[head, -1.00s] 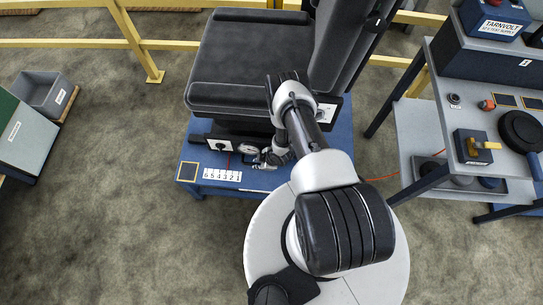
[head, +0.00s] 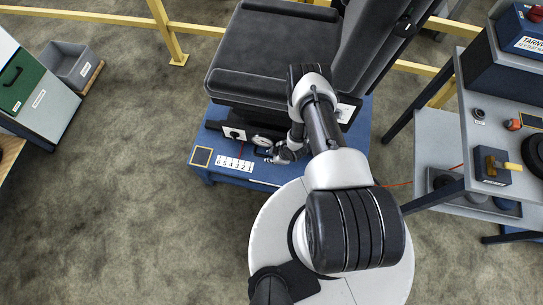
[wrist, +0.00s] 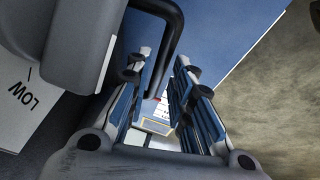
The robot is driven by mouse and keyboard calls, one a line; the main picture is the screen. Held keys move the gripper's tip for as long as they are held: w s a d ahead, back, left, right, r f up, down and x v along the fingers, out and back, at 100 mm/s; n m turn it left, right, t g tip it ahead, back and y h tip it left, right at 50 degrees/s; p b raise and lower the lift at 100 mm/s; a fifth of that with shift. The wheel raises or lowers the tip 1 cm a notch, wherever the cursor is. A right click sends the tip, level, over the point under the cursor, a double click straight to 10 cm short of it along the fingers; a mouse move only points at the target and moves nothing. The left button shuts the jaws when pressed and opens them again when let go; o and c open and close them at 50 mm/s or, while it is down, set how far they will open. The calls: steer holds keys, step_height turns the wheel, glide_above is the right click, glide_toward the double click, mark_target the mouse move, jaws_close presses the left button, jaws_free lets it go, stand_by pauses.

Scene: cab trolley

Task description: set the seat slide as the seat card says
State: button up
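The black seat (head: 265,65) stands on a blue base (head: 215,178). Along the base front are a numbered white strip (head: 235,164), a round dial (head: 262,141) and a white plate with a dark knob (head: 234,134). My gripper (head: 284,154) is low at the seat front, just right of the dial. In the wrist view my gripper (wrist: 163,62) is open, with a gap between its fingers. A bent black bar (wrist: 177,35) passes down at the gap, close to the left finger; contact cannot be told. I cannot make out a readable seat card.
A grey workbench (head: 470,130) with tools stands at right. A grey bin (head: 70,63) and a green-fronted cabinet (head: 22,85) are at left. Yellow rails (head: 165,28) run behind. The left floor is clear.

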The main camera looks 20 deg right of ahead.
steer(key=v, duration=0.6)
steer(key=shift+r, duration=0.25)
steer(key=shift+s, duration=0.15)
